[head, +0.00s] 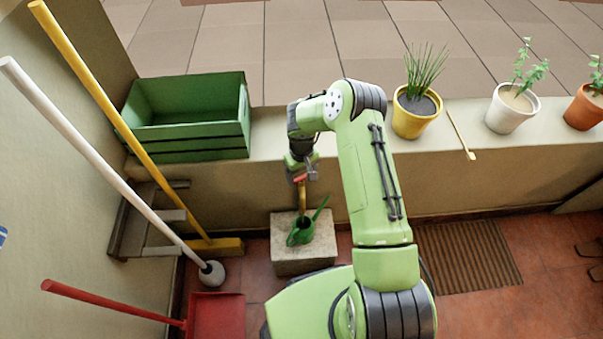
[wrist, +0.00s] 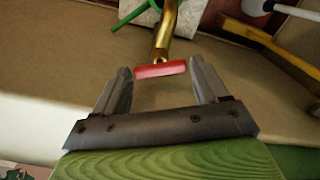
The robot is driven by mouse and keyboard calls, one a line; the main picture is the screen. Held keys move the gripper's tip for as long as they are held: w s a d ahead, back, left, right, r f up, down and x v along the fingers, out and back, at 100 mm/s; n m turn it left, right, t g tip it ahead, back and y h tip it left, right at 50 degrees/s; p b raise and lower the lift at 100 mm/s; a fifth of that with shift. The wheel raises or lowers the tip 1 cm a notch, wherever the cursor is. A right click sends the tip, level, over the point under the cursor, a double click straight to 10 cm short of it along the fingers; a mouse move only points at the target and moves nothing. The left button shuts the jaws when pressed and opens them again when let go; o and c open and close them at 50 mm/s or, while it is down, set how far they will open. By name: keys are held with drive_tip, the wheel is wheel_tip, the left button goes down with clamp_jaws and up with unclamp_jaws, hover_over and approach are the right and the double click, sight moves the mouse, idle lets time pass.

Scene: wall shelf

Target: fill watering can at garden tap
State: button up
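The brass tap (wrist: 168,25) has a red bar handle (wrist: 160,70). In the head view the handle (head: 300,179) shows just below my gripper (head: 304,174). In the wrist view my gripper's two fingers are apart, with the red handle at the gap between their tips; I see no clear contact. The green watering can (head: 301,232) stands on a pale stone block (head: 304,264) below the tap, its spout pointing up to the right. Part of the can (wrist: 112,17) shows at the wrist view's top edge. Its water level cannot be seen.
A green crate (head: 190,143) sits on the ledge at left. Potted plants, including a yellow pot (head: 416,115), stand on the ledge at right with a thin stick (head: 461,135). A yellow broom (head: 120,125), a white-handled tool (head: 100,160) and a red dustpan (head: 216,316) are at left.

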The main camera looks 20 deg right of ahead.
drive_tip(key=shift+o, duration=1.4)
wheel_tip(320, 180, up, 16)
drive_tip(key=p, duration=0.4)
drive_tip(key=shift+f, duration=0.15)
